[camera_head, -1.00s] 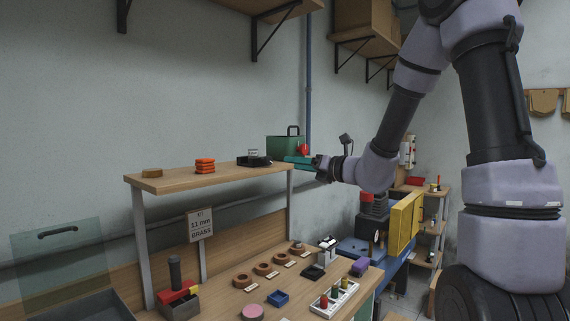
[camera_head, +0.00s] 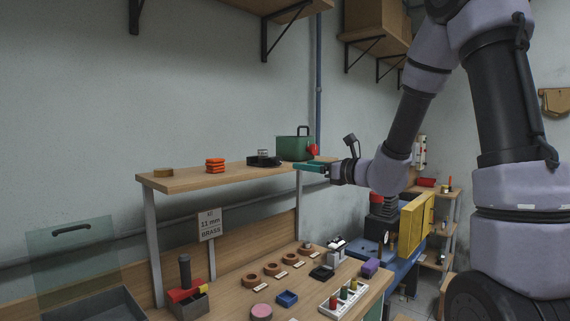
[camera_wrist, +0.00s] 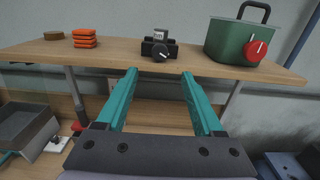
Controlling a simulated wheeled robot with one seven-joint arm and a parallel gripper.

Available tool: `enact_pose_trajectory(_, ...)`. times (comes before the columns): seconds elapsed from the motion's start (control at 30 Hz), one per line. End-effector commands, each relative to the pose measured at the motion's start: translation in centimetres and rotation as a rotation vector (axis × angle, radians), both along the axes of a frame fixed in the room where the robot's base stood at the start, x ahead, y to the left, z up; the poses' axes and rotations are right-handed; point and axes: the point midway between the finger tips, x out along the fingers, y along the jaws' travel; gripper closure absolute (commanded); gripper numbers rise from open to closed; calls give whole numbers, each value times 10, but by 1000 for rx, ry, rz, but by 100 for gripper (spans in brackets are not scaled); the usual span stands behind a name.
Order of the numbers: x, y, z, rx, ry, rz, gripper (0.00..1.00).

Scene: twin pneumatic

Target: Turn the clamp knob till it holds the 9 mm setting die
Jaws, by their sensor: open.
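A black clamp fixture (camera_wrist: 172,45) stands on the raised wooden shelf, with a small pale grey piece (camera_wrist: 160,34) upright at its top. A dark round knob (camera_wrist: 161,55) with a white mark is on its front face. Whether the clamp grips the piece, and its size, I cannot tell. The clamp also shows in the head view (camera_head: 263,161). My gripper (camera_wrist: 159,73) is open and empty, its two teal fingers apart and pointing at the shelf, with the knob between and beyond them. In the head view my gripper (camera_head: 308,166) is by the shelf's right end.
A green container (camera_wrist: 228,40) with a black handle and red knob (camera_wrist: 255,50) stands right of the clamp. Orange stacked pieces (camera_wrist: 84,38) and a brown disc (camera_wrist: 53,36) are left. The shelf edge (camera_wrist: 95,59) lies ahead. Rings and blocks cover the bench (camera_head: 232,292) below.

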Motion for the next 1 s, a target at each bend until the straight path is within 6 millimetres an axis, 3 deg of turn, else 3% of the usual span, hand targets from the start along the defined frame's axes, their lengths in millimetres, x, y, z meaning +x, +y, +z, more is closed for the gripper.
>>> enact_pose_trajectory(0.5, 61, 63, 0, 3, 3, 3, 31)
enact_pose_trajectory(0.97, 71, 73, 0, 3, 4, 1, 31)
enact_pose_trajectory(1.0, 71, 73, 0, 3, 4, 1, 42)
